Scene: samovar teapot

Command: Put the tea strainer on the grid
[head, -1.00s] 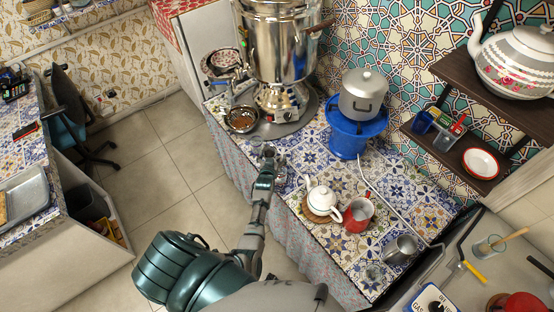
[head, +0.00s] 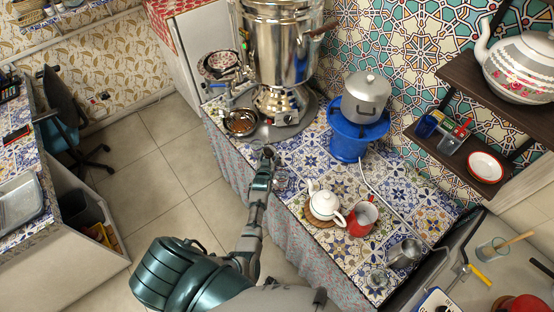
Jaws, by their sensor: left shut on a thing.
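My left gripper (head: 267,153) is shut over the near left edge of the tiled counter, in front of the samovar. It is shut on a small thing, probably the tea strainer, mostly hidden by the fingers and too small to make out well. A round metal bowl with brown contents (head: 240,122) stands just beyond the gripper, to the left, below the samovar (head: 283,55). The samovar stands on a round grey tray (head: 300,128). I cannot clearly pick out the grid. My right gripper is not in view.
A small clear glass (head: 281,182) stands close to the right of my left wrist. A white teapot (head: 325,204), a red pitcher (head: 362,218) and a metal mug (head: 404,252) stand to the right. A pot sits on a blue burner (head: 350,138) farther back.

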